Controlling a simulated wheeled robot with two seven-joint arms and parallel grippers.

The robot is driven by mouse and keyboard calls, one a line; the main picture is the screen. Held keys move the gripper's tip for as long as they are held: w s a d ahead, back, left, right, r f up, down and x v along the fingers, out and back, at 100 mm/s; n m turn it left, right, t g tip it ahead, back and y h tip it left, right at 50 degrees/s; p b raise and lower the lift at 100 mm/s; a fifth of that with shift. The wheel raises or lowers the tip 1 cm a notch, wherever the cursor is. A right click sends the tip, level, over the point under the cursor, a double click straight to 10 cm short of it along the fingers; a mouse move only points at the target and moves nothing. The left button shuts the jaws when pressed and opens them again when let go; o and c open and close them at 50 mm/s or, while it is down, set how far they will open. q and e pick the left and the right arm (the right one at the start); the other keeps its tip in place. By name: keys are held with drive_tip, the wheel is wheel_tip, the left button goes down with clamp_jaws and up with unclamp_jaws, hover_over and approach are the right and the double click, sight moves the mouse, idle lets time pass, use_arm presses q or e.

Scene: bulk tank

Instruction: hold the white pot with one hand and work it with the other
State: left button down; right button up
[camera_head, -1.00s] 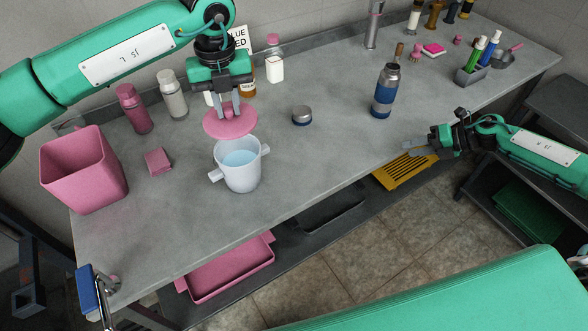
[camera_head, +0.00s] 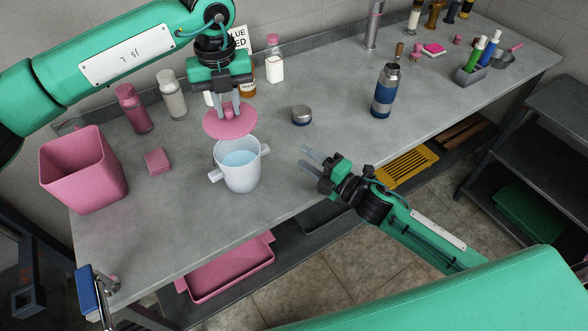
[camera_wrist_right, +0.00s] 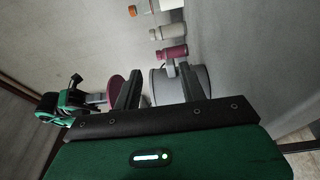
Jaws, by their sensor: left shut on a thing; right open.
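The white pot (camera_head: 238,176) stands upright on the grey counter, with a handle on each side and pale blue liquid inside. My left gripper (camera_head: 228,110) points down above the pot, shut on a round pink lid (camera_head: 230,122). The lid is held over the pot's far rim and the opening shows below it. My right gripper (camera_head: 309,158) is open and empty, to the right of the pot, pointing left toward it. In the right wrist view the pot (camera_wrist_right: 172,88) shows beyond and between the open fingers (camera_wrist_right: 158,88), apart from them.
A pink bin (camera_head: 85,172) and a pink block (camera_head: 157,161) are left of the pot. A grey round tin (camera_head: 301,115) and a blue bottle (camera_head: 385,92) stand to the right. Several bottles line the back. The counter between pot and right gripper is clear.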

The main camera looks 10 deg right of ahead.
drive_tip(key=h, duration=0.2)
approach(264, 146)
drive_tip(key=shift+m+t, duration=0.3)
drive_tip(key=x, duration=0.4)
drive_tip(key=f+x, duration=0.1)
drive_tip(key=x, duration=0.6)
drive_tip(key=shift+w+f, duration=0.25)
drive_tip(key=shift+w, duration=0.1)
clamp_jaws()
use_arm(q)
drive_tip(key=shift+f+m, duration=0.6)
drive_tip(key=shift+m, duration=0.6)
drive_tip(key=shift+f+m, duration=0.55)
drive_tip(key=shift+m, duration=0.65)
